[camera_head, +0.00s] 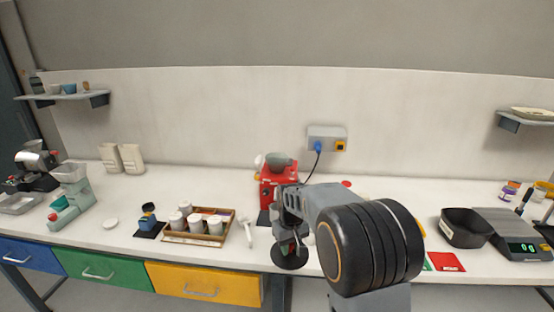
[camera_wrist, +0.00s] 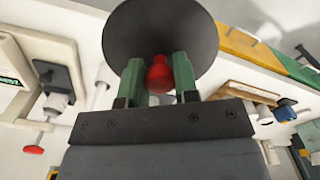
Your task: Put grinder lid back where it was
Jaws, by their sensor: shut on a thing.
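The grinder lid is a dark, round, shallow disc with a red knob. In the wrist view the lid (camera_wrist: 160,30) fills the upper middle, with the knob between the two green fingers of my gripper (camera_wrist: 160,75). My gripper is shut on the knob. In the head view the lid (camera_head: 289,260) shows as a dark disc below my gripper (camera_head: 290,243), near the counter's front edge. A red machine (camera_head: 268,190) with a grey bowl on top stands behind my arm, partly hidden; a pale green machine with a hopper (camera_head: 72,190) stands at the left. I cannot tell which the lid fits.
A wooden tray (camera_head: 228,233) with several white canisters lies left of my gripper, with a white-handled tool (camera_head: 248,235) beside it. A black pan (camera_head: 465,228) and a scale (camera_head: 510,238) stand at the right. A wall socket (camera_head: 327,138) has a cable hanging from it.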

